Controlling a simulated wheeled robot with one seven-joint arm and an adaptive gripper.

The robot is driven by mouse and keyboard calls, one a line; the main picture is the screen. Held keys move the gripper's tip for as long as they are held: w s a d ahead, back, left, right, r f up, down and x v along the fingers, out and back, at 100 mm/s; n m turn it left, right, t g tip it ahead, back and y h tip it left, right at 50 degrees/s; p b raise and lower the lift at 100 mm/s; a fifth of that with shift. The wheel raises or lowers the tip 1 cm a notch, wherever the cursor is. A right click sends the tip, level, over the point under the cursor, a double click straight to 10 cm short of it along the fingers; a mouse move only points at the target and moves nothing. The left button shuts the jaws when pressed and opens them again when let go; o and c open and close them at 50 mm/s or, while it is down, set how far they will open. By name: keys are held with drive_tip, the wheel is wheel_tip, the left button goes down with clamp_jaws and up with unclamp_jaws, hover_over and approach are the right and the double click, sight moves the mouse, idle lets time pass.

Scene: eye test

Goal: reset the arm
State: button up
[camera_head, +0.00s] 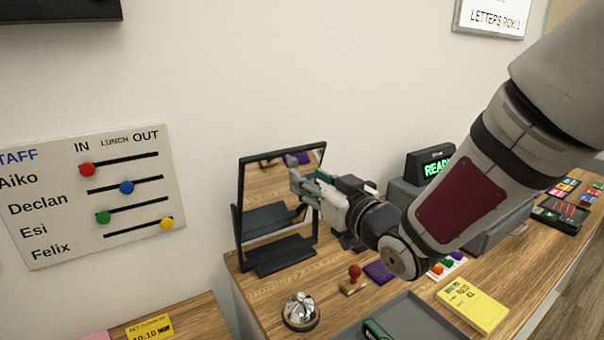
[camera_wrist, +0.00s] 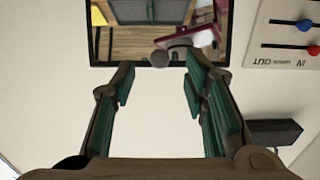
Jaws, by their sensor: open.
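My gripper (camera_head: 299,184) is raised in front of a black-framed mirror (camera_head: 243,226) that stands tilted on the wooden counter (camera_head: 262,287). In the wrist view my gripper's two green-padded fingers (camera_wrist: 163,88) are apart with nothing between them. The mirror (camera_wrist: 229,30) shows beyond the fingertips there, with a reflection in it. I cannot tell from these views whether a fingertip touches the mirror. My arm reaches in from the upper right of the head view.
A call bell (camera_head: 300,312), a red-knobbed stamp (camera_head: 354,278), a grey tray (camera_head: 405,318) and a yellow pad (camera_head: 472,304) are on the counter below my arm. A grey machine with a green display (camera_head: 436,168) stands behind it. A staff board (camera_head: 95,195) hangs left.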

drive_tip(key=shift+s+d, duration=0.3)
drive_tip(key=shift+s, duration=0.15)
drive_tip(key=shift+d, duration=0.1)
drive_tip(key=s+d+m+g+h, duration=0.2)
drive_tip(key=s+d+h, duration=0.2)
drive_tip(key=d, duration=0.3)
drive_tip(key=s+d+m+g+h, duration=0.1)
drive_tip(key=s+d+m+h, duration=0.15)
drive_tip(key=d+h, duration=0.35)
drive_tip(key=s+d+f+m+g, duration=0.1)
drive_tip(key=s+d+g, duration=0.2)
drive_tip(key=s, duration=0.8)
drive_tip(key=s+d+f+m+g, duration=0.1)
drive_tip(key=s+g, duration=0.3)
drive_tip(key=s, duration=0.7)
drive_tip(key=shift+s+d+f, duration=0.4)
drive_tip(key=shift+d, duration=0.5)
